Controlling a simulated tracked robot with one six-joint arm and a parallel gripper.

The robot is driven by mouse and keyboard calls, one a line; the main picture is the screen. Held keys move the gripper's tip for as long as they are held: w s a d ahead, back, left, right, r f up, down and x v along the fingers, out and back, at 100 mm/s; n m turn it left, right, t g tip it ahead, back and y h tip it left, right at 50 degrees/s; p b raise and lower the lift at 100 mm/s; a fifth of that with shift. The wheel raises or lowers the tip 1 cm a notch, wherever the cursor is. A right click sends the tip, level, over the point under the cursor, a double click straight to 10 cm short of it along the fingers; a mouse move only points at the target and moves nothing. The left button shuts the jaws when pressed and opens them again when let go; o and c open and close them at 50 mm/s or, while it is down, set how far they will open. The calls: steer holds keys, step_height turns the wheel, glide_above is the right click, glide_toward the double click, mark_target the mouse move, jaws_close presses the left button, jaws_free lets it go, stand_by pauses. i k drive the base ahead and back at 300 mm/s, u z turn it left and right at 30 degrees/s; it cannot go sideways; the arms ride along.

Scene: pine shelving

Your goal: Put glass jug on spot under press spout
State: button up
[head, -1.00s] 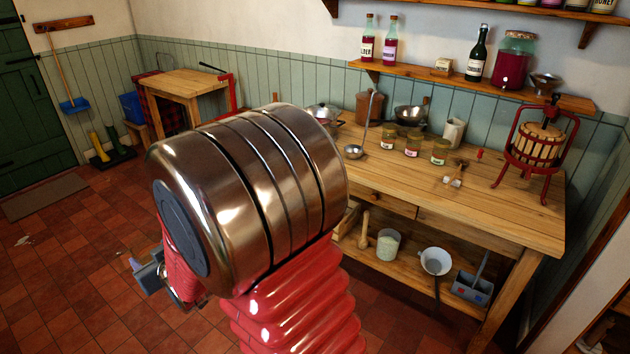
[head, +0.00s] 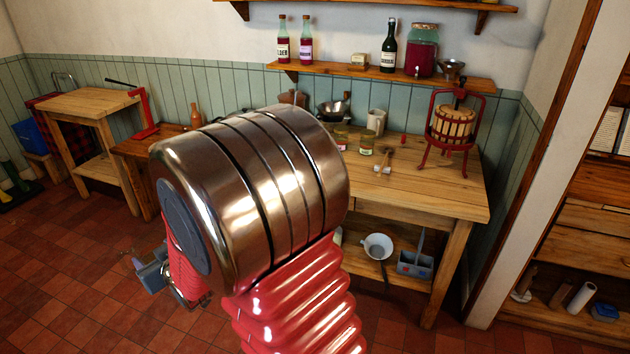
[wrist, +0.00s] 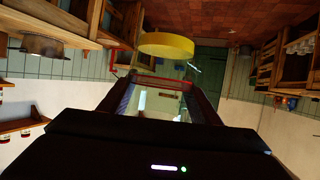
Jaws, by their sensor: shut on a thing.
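In the wrist view, which is upside down, my gripper (wrist: 157,80) has its fingers apart with a clear, glassy thing between them. I take this for the glass jug (wrist: 155,105); its outline is hard to make out. In the head view the jug is hidden, and my steel-and-red arm covers the centre. A little of my gripper (head: 152,274) shows past its lower left. The red-framed press (head: 452,125) with a wooden slatted basket stands at the right end of the workbench, well away from my gripper. Its spout and the spot under it cannot be made out.
The workbench (head: 440,194) holds jars (head: 367,142), a pan and a white jug-like pot (head: 377,122). A wall shelf (head: 440,80) with bottles hangs above. A bookcase (head: 580,245) stands right. A yellow disc (wrist: 167,45) shows beyond the fingers. Tiled floor at left is clear.

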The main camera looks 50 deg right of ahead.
mark_target(436, 187)
steer(key=u, duration=0.05)
steer(key=i, duration=0.2)
steer(key=z, duration=2.1)
steer(key=k, duration=0.65)
steer(key=u, duration=0.1)
steer(key=i, duration=0.3)
steer(key=z, duration=0.3)
